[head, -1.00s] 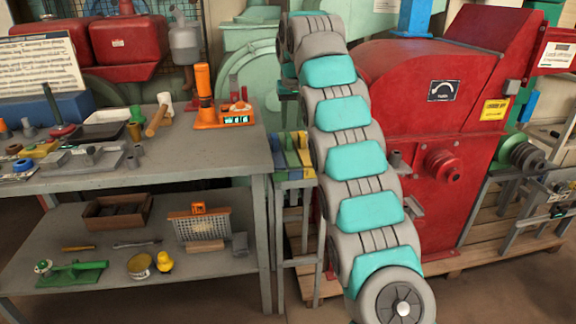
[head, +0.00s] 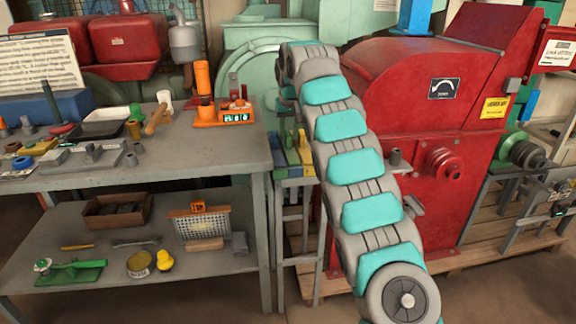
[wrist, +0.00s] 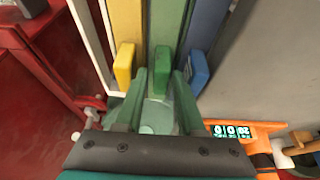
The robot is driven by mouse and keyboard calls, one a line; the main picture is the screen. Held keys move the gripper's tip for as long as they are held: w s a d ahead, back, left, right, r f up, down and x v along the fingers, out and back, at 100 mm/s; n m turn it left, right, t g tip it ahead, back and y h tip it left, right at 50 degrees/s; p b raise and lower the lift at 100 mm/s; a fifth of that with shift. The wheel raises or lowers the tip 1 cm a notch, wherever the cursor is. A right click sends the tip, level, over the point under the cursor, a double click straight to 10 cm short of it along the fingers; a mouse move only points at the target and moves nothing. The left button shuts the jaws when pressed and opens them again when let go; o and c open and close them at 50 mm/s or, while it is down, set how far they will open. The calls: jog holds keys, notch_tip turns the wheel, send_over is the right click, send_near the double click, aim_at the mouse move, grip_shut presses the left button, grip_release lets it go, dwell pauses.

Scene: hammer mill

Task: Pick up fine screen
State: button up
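Three upright slabs stand side by side in a narrow rack: yellow (wrist: 125,62), green (wrist: 165,62) and blue (wrist: 195,70), each with a coloured grip tab. They also show as small coloured tops in the head view, the green one (head: 291,148) in the middle. I cannot read a label that tells which is the fine screen. My gripper (wrist: 160,75) is open and empty, its fingers apart, with the green tab ahead between the fingertips. I cannot tell whether it touches. In the head view my gripper is hidden behind my arm.
A red mill (head: 420,120) stands right of the rack. A grey bench (head: 140,170) stands left, bearing an orange scale (head: 236,117) and tools. On its lower shelf, a perforated panel (head: 200,226) with an orange tag stands among boxes and tools.

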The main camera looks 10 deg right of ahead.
jog(key=shift+w+f, duration=0.15)
jog(key=shift+f, duration=0.3)
jog(key=shift+c, duration=0.4)
grip_shut()
